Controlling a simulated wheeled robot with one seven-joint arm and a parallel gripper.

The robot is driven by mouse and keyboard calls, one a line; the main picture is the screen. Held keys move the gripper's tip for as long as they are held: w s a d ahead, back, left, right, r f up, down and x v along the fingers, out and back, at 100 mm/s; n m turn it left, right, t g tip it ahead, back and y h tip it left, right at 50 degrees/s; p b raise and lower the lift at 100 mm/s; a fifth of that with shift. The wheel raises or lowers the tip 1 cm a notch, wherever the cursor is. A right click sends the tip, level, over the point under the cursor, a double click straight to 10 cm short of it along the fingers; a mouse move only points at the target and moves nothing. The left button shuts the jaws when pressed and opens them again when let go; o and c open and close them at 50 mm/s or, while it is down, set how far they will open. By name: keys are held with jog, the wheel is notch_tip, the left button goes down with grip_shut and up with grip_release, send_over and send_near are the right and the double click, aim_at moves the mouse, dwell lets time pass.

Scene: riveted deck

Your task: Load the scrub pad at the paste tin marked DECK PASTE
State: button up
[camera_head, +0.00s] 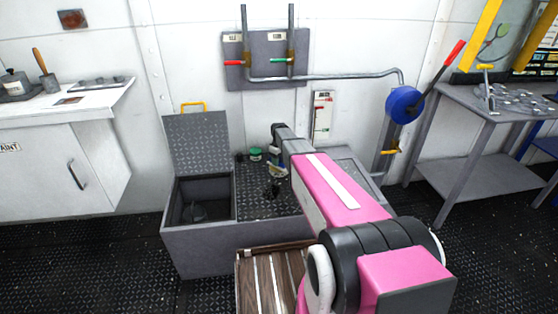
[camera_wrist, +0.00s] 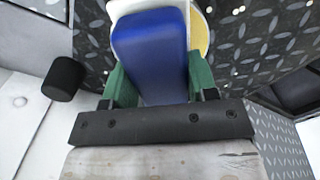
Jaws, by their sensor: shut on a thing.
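My gripper (camera_wrist: 150,85) has green fingers shut on the blue handle of the scrub pad (camera_wrist: 150,45). A white part shows at the far end of the handle. In the head view my gripper (camera_head: 276,168) is above the dark treadplate top of the locker, with my arm partly covering it. A small green tin with a pale band, likely the paste tin (camera_head: 255,154), stands just left of it; its lettering is too small to read. A round yellow surface (camera_wrist: 203,35) shows partly behind the pad in the wrist view; whether they touch is hidden.
The locker's left bin (camera_head: 205,200) is open, its lid (camera_head: 198,143) raised. A small dark object (camera_head: 272,190) is on the locker top near my gripper. A wall pipe with a blue wheel (camera_head: 404,104) is behind. A slatted wooden piece (camera_head: 268,282) is in front.

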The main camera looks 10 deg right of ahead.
jog(key=shift+f, duration=0.4)
dwell(1.2)
jog(key=shift+r, duration=0.1)
jog(key=shift+r, duration=3.45)
